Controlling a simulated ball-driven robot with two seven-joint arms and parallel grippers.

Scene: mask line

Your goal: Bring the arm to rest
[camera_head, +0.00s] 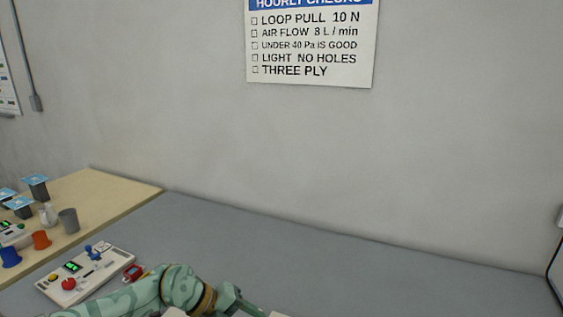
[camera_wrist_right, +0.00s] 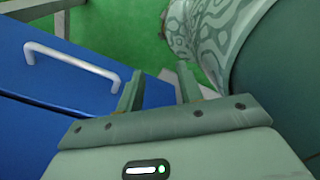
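In the head view a green patterned arm of mine comes in from the left along the bottom edge. My left gripper (camera_head: 256,308) is at its end, low over the grey table (camera_head: 330,255) and partly cut off by the frame, so its fingers cannot be made out. My right gripper (camera_wrist_right: 159,85) shows only in the right wrist view. Its two fingers stand apart with nothing between them. It is beside a blue cabinet front (camera_wrist_right: 60,105) with a pale bar handle (camera_wrist_right: 72,62), above a green floor (camera_wrist_right: 125,25).
A white control box (camera_head: 88,272) with a red button and blue joystick stands on the table at left, close to my left arm. A wooden bench (camera_head: 120,190) holds cups and small devices. A checklist sign (camera_head: 311,45) hangs on the wall. The table's right side is clear.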

